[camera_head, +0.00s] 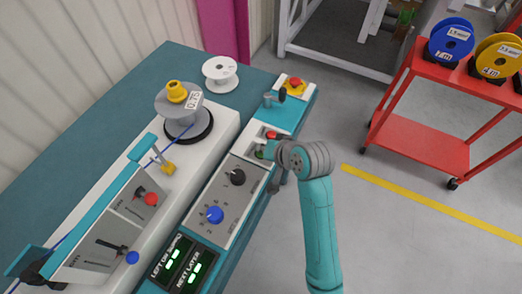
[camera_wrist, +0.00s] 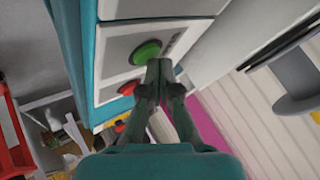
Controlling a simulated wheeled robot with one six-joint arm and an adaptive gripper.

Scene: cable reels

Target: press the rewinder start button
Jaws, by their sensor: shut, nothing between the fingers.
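The rewinder's control panel (camera_head: 232,180) runs along the right side of the bench. The green button (camera_wrist: 146,51) sits on a light panel, with a red button (camera_wrist: 128,87) beside it. In the head view the red button (camera_head: 271,134) shows behind the green button (camera_head: 260,154), which my gripper partly hides. My gripper (camera_wrist: 160,68) is shut and empty, its fingertips at the green button's edge in the wrist view. I cannot tell whether they touch it. In the head view my gripper (camera_head: 270,152) hangs over the panel's far part.
A grey reel (camera_head: 175,108) and a white reel (camera_head: 220,72) stand at the back. A red emergency stop (camera_head: 295,82) sits on a yellow base beyond the buttons. A black knob (camera_head: 237,177) and blue knob (camera_head: 214,214) are nearer. A red cart (camera_head: 425,140) stands right; floor between is clear.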

